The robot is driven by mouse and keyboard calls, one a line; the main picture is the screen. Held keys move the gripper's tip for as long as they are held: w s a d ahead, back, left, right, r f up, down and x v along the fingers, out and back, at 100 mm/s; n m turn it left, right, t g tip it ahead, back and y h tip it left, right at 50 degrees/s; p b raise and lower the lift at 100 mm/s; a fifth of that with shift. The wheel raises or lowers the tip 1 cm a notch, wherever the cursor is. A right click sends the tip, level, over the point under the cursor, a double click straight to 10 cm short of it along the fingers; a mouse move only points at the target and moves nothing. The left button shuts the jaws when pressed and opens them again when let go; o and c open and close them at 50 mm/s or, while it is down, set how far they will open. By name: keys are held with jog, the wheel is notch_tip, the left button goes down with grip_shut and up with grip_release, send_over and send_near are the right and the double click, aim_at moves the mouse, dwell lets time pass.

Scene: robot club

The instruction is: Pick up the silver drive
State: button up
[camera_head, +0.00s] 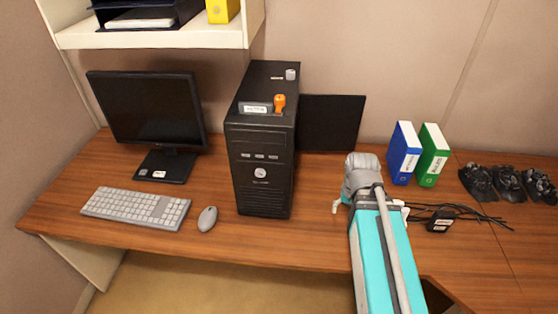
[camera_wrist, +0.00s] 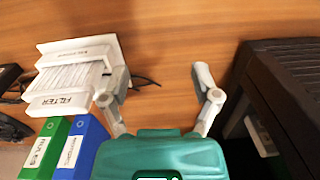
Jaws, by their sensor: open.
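The tower also shows as a dark side at the right of the wrist view (camera_wrist: 285,75). My arm hides part of the desk in the head view.
Blue (camera_head: 404,153) and green binders (camera_head: 432,155) stand right of my arm. A white box marked FILTER (camera_wrist: 60,103) is near my left finger in the wrist view. A shelf (camera_head: 150,39) overhangs the back left.

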jog(key=w+a+m+y+b, duration=0.4)
jog(key=w+a+m+y, duration=0.4)
jog(key=w, duration=0.6)
jog(key=w+a+r+m+y+b, duration=0.2)
jog(key=w+r+m+y, duration=0.3)
jog(key=w+m, duration=0.4)
jog(key=shift+w+r+m, duration=0.25)
jog(key=shift+w+m, duration=0.05)
jog(key=shift+w, duration=0.6)
jog(key=shift+a, duration=0.15)
jog(key=b+x, duration=0.3)
jog(key=x, duration=0.5)
jog(key=shift+w+a, duration=0.15)
jog(key=shift+a, duration=0.1)
jog(key=shift+b+x, duration=1)
jog(key=shift+x, duration=1.6)
